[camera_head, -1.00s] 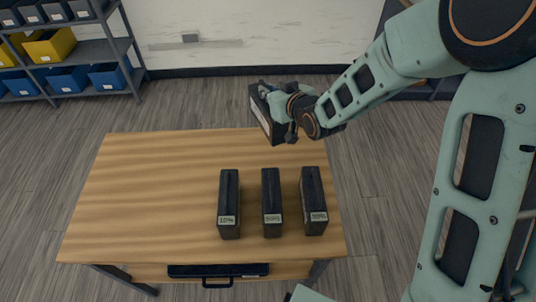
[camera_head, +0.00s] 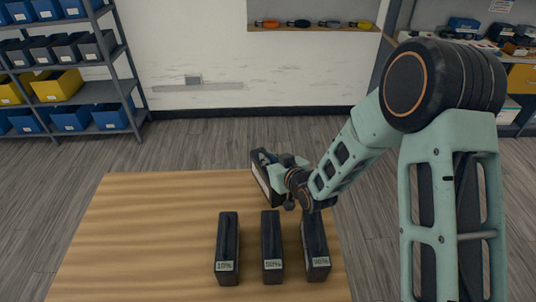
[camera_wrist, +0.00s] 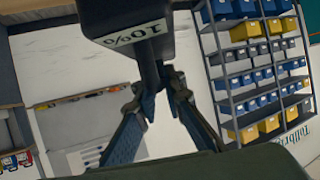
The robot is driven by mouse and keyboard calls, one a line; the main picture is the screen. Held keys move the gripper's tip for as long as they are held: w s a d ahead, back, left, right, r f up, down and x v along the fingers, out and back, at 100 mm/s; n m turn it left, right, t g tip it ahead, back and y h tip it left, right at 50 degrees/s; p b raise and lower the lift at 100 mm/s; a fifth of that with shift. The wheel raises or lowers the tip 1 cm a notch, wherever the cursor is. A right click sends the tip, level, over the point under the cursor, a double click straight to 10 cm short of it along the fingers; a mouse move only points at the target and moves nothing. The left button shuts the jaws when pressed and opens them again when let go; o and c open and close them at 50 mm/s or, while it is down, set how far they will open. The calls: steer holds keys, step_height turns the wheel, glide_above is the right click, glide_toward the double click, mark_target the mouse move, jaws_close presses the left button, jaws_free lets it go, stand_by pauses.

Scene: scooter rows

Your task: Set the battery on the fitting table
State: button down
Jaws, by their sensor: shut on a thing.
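My gripper (camera_head: 279,176) is shut on a dark battery (camera_head: 262,165), held tilted at the table's far right edge. The wrist view shows the held battery (camera_wrist: 125,15) between the fingertips, with a white label that seems to read 10%, upside down. The head view does not show clearly whether it touches the wooden table (camera_head: 150,225). Three dark batteries stand in a row on the table's right half: one labelled 10% (camera_head: 228,240) at left, one seemingly 50% (camera_head: 271,240) in the middle, and one seemingly 90% (camera_head: 316,245) at right, partly behind my wrist.
The table's left half is bare. A shelf rack (camera_head: 105,90) with blue, grey and yellow bins stands at the back left. A wall niche (camera_head: 315,15) with several small coloured items is at the back. A workbench (camera_head: 520,75) stands at the far right.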

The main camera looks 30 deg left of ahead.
steer(key=shift+a+f, duration=0.1)
steer(key=shift+f, duration=1.7)
steer(key=c, duration=2.4)
jaws_free()
steer(key=shift+f, duration=0.25)
steer(key=o, duration=0.4)
steer(key=shift+s+d+r, duration=0.1)
steer(key=shift+d, duration=0.15)
steer(key=v, duration=1.1)
steer(key=shift+s+d+r+b, duration=0.15)
steer(key=shift+s+d+b, duration=0.1)
steer(key=shift+b, duration=0.1)
